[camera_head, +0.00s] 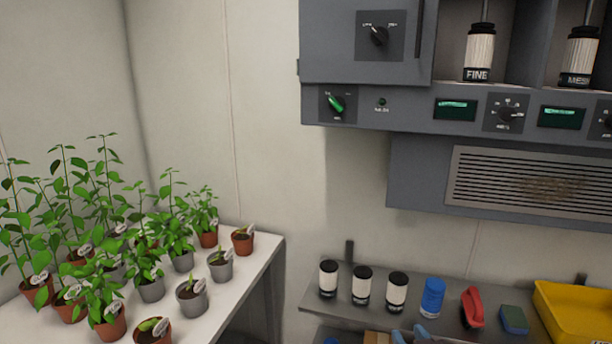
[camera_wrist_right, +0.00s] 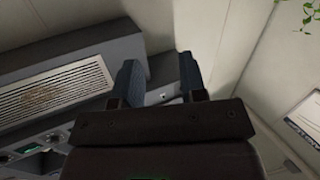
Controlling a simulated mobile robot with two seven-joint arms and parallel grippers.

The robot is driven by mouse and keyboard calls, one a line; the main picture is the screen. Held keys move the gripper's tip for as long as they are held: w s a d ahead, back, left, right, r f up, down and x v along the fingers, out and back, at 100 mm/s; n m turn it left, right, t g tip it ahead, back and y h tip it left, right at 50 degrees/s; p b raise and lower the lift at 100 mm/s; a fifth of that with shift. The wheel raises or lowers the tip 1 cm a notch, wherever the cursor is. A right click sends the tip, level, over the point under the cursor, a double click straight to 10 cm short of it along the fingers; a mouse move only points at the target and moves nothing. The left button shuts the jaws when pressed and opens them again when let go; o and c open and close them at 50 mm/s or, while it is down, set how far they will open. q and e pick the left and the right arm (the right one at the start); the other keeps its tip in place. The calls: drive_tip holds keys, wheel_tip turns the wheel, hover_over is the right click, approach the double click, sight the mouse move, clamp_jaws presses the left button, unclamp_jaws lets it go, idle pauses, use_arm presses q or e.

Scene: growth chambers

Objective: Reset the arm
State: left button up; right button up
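My right gripper (camera_wrist_right: 158,70) shows in the right wrist view, with its two dark fingers standing apart and nothing between them. Beyond the fingers are a grey cabinet body and the pale wall. My left gripper is not in view.
A grey control cabinet (camera_head: 375,75) with a vent grille (camera_head: 540,183) hangs on the wall. Below it, a shelf (camera_head: 318,298) holds several dark-capped containers, a blue bottle (camera_head: 432,297), a red-handled item (camera_head: 472,307) and a yellow bin (camera_head: 575,315). Potted plants crowd a white table (camera_head: 240,288).

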drive_tip(key=s+d+f+g+h, duration=0.1)
drive_tip(key=s+d+f+g, duration=0.1)
drive_tip(key=s+f, duration=0.7)
drive_tip(key=s+d+f+m+g+h, duration=0.1)
drive_tip(key=s+d+f+g, duration=0.2)
drive_tip(key=s+f, duration=0.6)
drive_tip(key=s+d+b, duration=0.1)
drive_tip(key=s+d, duration=0.1)
drive_tip(key=s, duration=0.2)
drive_tip(key=shift+s+f+m, duration=0.2)
drive_tip(key=shift+f+m, duration=0.1)
drive_tip(key=shift+d, duration=0.1)
